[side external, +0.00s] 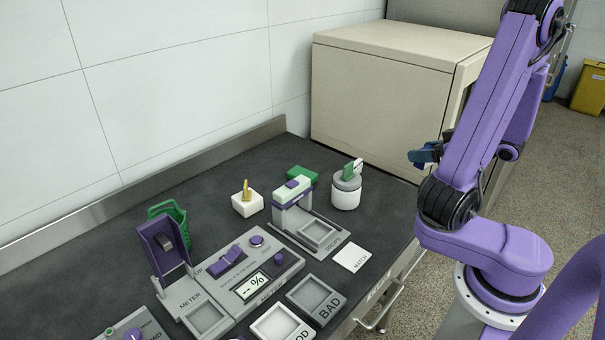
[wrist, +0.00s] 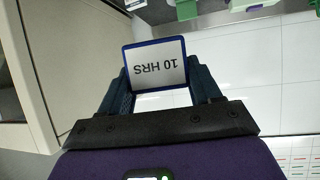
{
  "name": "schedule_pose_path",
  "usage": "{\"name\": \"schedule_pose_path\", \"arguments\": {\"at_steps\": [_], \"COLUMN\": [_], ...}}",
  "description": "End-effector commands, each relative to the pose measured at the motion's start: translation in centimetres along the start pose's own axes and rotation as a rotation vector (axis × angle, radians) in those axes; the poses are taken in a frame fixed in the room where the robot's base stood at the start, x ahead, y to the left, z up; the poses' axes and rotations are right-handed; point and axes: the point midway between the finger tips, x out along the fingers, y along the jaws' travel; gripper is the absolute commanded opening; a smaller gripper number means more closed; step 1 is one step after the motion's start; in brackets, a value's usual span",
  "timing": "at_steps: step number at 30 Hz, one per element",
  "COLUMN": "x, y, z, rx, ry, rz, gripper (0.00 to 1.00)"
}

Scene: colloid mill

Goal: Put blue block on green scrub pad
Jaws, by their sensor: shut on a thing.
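My gripper (wrist: 157,88) is shut on a blue-edged block (wrist: 155,68) with a white face reading "10 HRS". The block sits between the two dark blue fingers in the wrist view. In the side view my gripper (side external: 424,155) is up in the air at the right, in front of the beige cabinet; block and fingers are hard to tell apart there. A green block-like thing (side external: 303,174), possibly the scrub pad, lies on the dark bench behind the small purple and white device, which partly hides it.
A white jar (side external: 346,194) with a green piece on top stands right of the device. A white "MATCH" card (side external: 351,257), a meter panel (side external: 240,283), a "BAD" tray (side external: 316,299), a green basket (side external: 170,215) and a cream block with a yellow peg (side external: 247,204) crowd the bench.

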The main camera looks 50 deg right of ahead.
Motion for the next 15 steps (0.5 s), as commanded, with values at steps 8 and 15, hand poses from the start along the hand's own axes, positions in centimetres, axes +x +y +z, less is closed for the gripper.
{"name": "schedule_pose_path", "arguments": {"at_steps": [8,15], "x": [2.8,5.7], "y": [0.3,0.2], "z": [-1.4,-3.0], "rx": [-0.053,-0.112], "ry": [-0.002,-0.003], "rz": [-0.097,-0.204], "gripper": [0.33,0.33]}}
